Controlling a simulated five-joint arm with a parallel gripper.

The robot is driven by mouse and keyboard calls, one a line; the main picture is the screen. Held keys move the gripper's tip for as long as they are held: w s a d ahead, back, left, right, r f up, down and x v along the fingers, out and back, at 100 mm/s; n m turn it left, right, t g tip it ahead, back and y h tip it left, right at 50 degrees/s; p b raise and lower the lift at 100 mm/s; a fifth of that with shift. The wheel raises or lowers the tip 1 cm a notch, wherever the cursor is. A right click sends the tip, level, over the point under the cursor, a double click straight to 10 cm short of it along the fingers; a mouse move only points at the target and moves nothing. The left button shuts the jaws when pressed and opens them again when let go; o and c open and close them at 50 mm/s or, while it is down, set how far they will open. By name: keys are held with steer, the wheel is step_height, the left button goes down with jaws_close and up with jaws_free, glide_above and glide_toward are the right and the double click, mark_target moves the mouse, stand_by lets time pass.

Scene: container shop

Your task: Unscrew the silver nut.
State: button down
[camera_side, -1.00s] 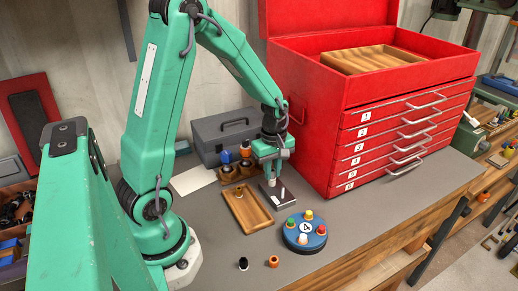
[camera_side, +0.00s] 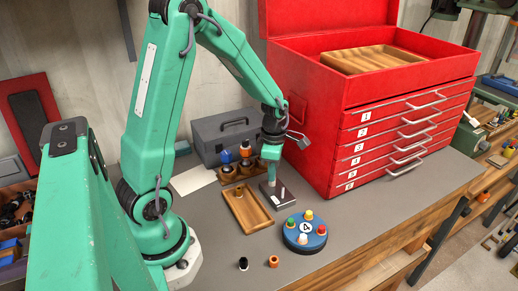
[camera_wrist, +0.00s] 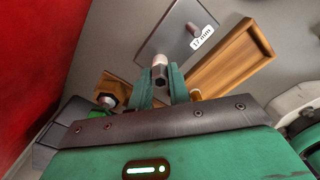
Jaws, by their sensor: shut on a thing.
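A grey metal plate (camera_side: 284,196) lies flat on the bench, just left of the red chest. In the wrist view the plate (camera_wrist: 165,35) has a short stud (camera_wrist: 192,28) and a white label reading 17 mm. My gripper (camera_side: 272,178) points straight down over the plate. In the wrist view my gripper (camera_wrist: 161,78) is shut on the silver nut (camera_wrist: 159,61), whose pale face shows between the green fingertips. The fingers hide most of the nut, and I cannot tell how far it sits on its thread.
A wooden tray (camera_side: 233,213) lies left of the plate. A blue turntable (camera_side: 304,243) with coloured caps stands in front. A wooden holder (camera_side: 228,176) with capped bottles and a grey toolbox (camera_side: 207,146) stand behind. The red chest (camera_side: 330,160) is close on the right.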

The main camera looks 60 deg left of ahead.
steer(key=shift+n, duration=0.4)
steer(key=c, duration=1.2)
jaws_free()
steer(key=shift+c, duration=0.2)
steer(key=shift+c, duration=0.4)
steer(key=shift+c, duration=1)
